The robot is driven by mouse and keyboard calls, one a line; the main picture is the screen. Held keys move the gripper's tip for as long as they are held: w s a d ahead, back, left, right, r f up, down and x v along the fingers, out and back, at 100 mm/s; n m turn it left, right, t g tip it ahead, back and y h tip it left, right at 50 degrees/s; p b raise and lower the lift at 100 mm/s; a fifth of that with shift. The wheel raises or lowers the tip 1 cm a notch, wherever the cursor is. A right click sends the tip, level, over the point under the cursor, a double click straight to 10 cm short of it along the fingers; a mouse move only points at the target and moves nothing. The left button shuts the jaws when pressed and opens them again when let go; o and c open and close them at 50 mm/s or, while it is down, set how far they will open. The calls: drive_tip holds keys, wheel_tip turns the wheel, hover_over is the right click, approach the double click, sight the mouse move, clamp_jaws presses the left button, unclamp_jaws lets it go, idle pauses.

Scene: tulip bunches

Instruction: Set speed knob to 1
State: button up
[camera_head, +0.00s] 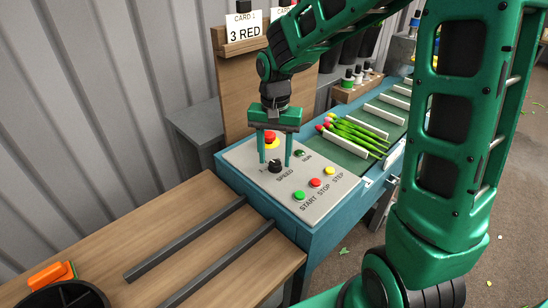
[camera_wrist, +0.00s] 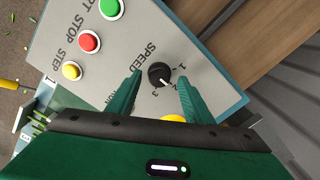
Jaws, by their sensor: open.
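The black speed knob (camera_head: 275,167) sits on the light grey control panel (camera_head: 240,155), beside the word SPEED. In the wrist view the knob (camera_wrist: 158,73) has a white mark towards its lower right, on the side of the printed numbers; I cannot tell exactly which number it meets. My gripper (camera_head: 275,162) is open, pointing down over the panel. In the wrist view its green fingers (camera_wrist: 160,78) stand on either side of the knob, with gaps visible. Whether the fingertips reach the knob's height is unclear.
Green START (camera_head: 299,195), red STOP (camera_head: 316,183) and yellow STEP (camera_head: 330,171) buttons lie near the panel's front edge. A red emergency button (camera_head: 270,138) stands behind the gripper. Tulips (camera_head: 355,137) lie on the conveyor. A wooden table (camera_head: 180,230) with rails is at the left.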

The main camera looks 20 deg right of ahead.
drive_tip(key=shift+f, duration=0.55)
drive_tip(key=c, duration=1.1)
drive_tip(key=shift+o, duration=0.2)
drive_tip(key=shift+n, duration=0.3)
drive_tip(key=n, duration=0.5)
drive_tip(key=shift+r, duration=0.1)
drive_tip(key=n, duration=0.6)
drive_tip(key=shift+w, duration=0.1)
drive_tip(key=shift+n, duration=0.3)
